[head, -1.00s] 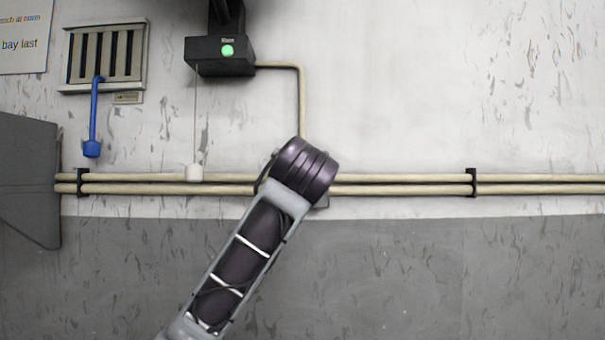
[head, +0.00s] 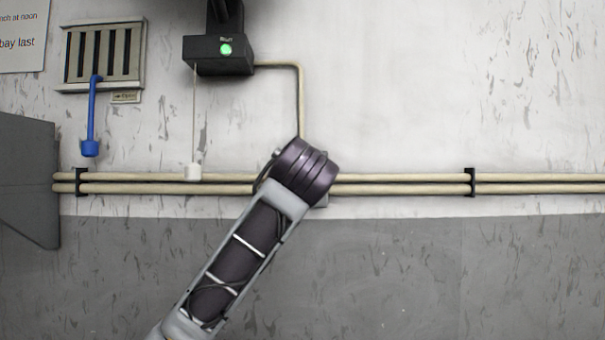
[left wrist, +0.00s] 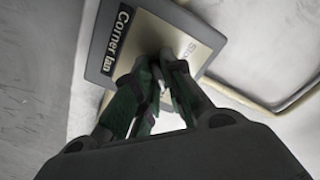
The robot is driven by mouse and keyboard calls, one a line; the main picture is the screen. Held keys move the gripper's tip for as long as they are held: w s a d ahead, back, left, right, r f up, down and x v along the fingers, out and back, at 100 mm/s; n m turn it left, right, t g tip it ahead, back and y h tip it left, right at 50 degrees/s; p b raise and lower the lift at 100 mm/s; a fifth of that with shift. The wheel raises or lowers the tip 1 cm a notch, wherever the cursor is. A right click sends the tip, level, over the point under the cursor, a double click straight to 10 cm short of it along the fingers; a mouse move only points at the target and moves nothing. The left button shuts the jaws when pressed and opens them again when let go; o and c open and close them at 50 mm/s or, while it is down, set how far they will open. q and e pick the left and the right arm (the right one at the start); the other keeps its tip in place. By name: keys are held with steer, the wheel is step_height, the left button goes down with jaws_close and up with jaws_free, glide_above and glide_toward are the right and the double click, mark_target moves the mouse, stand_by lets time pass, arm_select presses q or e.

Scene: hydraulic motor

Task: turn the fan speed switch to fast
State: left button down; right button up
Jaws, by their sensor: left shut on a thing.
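The fan switch plate (left wrist: 120,40) shows in the left wrist view, dark-rimmed with a pale face. It reads "Corner fan" on its dark strip, with a partly covered word starting "S" to the right. My left gripper (left wrist: 165,66) is at the middle of the plate, its dark green fingers shut on the switch's knob. The knob is almost wholly hidden between the fingertips, so its pointing direction cannot be told. In the head view my left arm covers the gripper and most of the switch; only a grey corner (head: 322,200) shows beside it. My right gripper is not in view.
A black box (head: 220,55) with a lit green lamp hangs above, with a pull cord ending in a white knob (head: 193,171). A vent (head: 104,55) with a blue handle (head: 91,125) is at upper left. Pipes (head: 400,183) cross the wall; the wall right is clear.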

arm_select(q)
steer(key=shift+f, duration=0.1)
steer(key=c, duration=1.5)
jaws_free()
steer(key=shift+w, duration=0.1)
steer(key=s, duration=1.2)
